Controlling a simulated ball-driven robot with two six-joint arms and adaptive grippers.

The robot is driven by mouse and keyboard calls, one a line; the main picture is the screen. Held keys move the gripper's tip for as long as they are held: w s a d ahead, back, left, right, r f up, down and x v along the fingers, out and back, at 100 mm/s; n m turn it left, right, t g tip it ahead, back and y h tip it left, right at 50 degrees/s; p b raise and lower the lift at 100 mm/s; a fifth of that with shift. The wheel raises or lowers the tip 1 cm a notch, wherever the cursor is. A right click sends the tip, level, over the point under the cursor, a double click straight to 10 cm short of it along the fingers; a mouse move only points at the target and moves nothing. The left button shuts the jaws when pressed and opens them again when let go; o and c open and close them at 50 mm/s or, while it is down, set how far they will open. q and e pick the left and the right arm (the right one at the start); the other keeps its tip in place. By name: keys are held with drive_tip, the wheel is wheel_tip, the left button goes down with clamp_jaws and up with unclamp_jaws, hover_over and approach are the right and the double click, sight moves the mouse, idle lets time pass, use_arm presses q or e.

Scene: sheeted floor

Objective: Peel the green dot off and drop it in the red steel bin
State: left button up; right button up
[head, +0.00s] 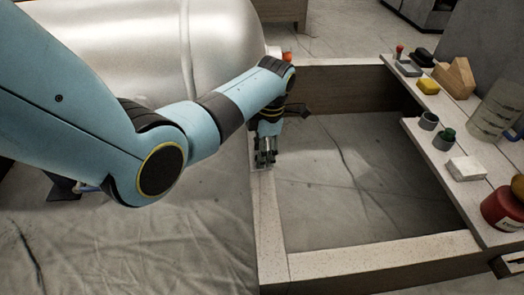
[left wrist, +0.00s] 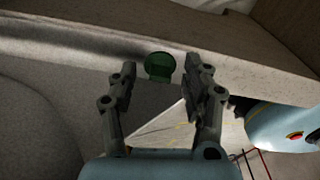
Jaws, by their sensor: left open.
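The green dot (left wrist: 160,66) shows in the left wrist view on the side face below the pale ledge (left wrist: 200,45). Its lower part looks like a small tab. My left gripper (left wrist: 160,78) is open, with one finger on each side of the dot; I cannot tell whether they touch it. In the head view my left gripper (head: 265,157) points down at the inner left beam of the pale frame (head: 270,215), and the dot is hidden there. A red round container (head: 505,210) stands at the right edge; I cannot tell whether it is the red steel bin. My right gripper is out of view.
A big silver tank (head: 150,45) lies behind my left arm. A shelf board (head: 455,120) on the right holds a yellow block (head: 428,87), a wooden block (head: 455,78), small cups and a white block (head: 466,168). The sheeted floor (head: 350,190) inside the frame is clear.

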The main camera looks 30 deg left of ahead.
use_arm(q)
clamp_jaws()
idle(0.4)
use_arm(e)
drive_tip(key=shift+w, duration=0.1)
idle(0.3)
use_arm(q)
drive_tip(key=shift+r, duration=0.1)
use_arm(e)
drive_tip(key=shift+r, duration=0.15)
use_arm(q)
drive_tip(key=shift+r+p, duration=2.35)
drive_tip(key=shift+r, duration=0.05)
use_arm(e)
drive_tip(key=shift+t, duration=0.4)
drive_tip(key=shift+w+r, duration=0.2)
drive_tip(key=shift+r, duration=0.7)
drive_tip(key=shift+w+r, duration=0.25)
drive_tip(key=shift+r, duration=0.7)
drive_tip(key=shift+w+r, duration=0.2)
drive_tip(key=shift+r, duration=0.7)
use_arm(q)
drive_tip(key=shift+r+p, duration=1.9)
drive_tip(key=shift+r, duration=0.15)
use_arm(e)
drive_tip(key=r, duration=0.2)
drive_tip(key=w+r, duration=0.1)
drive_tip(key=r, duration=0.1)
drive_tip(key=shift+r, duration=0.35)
